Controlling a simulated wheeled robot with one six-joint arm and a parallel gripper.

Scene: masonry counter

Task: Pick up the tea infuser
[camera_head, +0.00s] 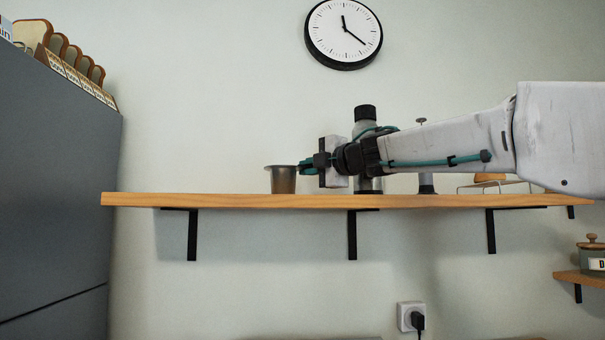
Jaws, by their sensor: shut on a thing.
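The tea infuser (284,181) appears to be the small metal cup with a wider rim, upright at the left part of the wooden shelf (240,200). My gripper (303,167) reaches in from the right, level with the shelf top. Its teal fingers are at the right side of the infuser's rim and are shut on it. The infuser's base looks at or just above the shelf surface; I cannot tell if they touch. The exact finger contact is too small to see.
A grey bottle with a black cap (365,114) stands behind my arm. A thin-stemmed item (426,184) and a wire rack (508,184) are farther right. The shelf's left end is clear. A dark cabinet (55,170) stands at left. A clock (344,33) hangs above.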

